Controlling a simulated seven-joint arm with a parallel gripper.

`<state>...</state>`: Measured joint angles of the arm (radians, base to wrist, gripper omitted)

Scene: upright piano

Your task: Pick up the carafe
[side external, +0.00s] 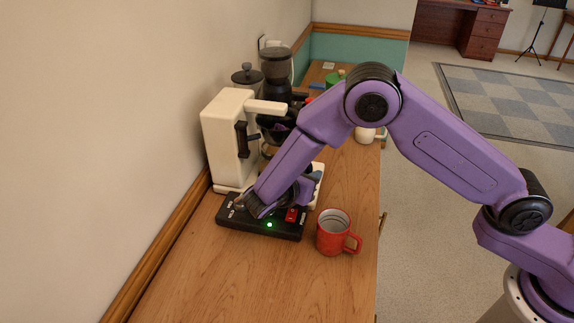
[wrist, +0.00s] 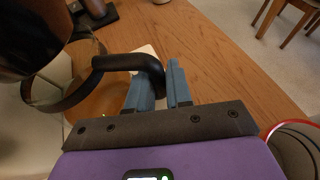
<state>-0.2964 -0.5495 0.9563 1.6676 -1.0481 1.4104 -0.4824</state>
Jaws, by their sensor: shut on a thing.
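The carafe has a black handle (wrist: 128,62) and a dark band around clear glass, at the left of the wrist view. My gripper (wrist: 160,85) has its blue fingers shut on the handle, one finger on each side of its outer bend. In the side view the carafe (side external: 268,148) is mostly hidden behind my arm, at the white coffee maker (side external: 228,138). The fingertips are hard to make out there. I cannot tell whether the carafe is still resting on the coffee maker's base.
A black box (side external: 262,226) with a green light and a red switch lies in front of the coffee maker. A red mug (side external: 334,232) stands to its right. A dark grinder (side external: 276,68) and a white cup (side external: 365,134) are farther back. The near wooden tabletop (side external: 240,285) is clear.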

